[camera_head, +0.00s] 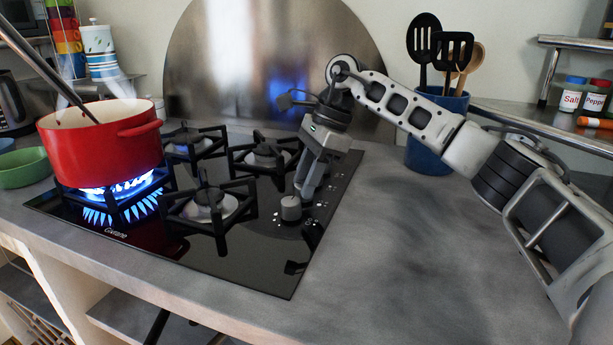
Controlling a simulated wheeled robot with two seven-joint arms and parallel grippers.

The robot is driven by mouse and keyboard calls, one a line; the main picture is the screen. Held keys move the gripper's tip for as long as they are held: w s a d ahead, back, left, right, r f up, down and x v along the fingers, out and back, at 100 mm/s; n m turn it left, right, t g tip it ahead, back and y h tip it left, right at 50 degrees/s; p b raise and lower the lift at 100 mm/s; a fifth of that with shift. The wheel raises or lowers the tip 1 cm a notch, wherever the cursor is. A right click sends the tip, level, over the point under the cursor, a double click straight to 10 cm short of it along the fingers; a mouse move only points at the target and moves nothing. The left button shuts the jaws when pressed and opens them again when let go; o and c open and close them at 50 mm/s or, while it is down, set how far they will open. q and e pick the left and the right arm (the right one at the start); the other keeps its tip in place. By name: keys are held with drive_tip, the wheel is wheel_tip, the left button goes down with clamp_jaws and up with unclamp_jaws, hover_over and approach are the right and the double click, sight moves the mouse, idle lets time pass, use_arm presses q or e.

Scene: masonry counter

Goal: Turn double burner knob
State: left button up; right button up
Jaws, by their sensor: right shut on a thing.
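Blue flames (119,189) burn at the front left burner under a red pot (97,143). The other burners show no flame. My left gripper is not in view.
A long metal handle (38,62) rises from the pot to the upper left. The counter (390,270) right of the cooktop is clear.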

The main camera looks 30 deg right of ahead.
drive_tip(key=m, duration=0.2)
drive_tip(key=m+t, duration=0.1)
drive_tip(key=m, duration=0.1)
drive_tip(key=shift+s+t+h+p, duration=0.15)
drive_tip(key=shift+t+h+p, duration=0.15)
drive_tip(key=m+t+h, duration=0.1)
drive_tip(key=m, duration=0.3)
drive_tip(key=shift+s+a+m, duration=0.1)
drive_tip(key=shift+a+m, duration=0.05)
drive_tip(key=shift+m, duration=0.25)
drive_tip(key=m, duration=0.2)
drive_tip(key=m+t+h, duration=0.1)
drive_tip(key=m, duration=0.1)
drive_tip(key=shift+a+h, duration=0.15)
drive_tip(key=shift+h, duration=0.15)
drive_tip(key=shift+m+h, duration=0.7)
drive_tip(key=shift+m, duration=1.4)
drive_tip(key=o, duration=1)
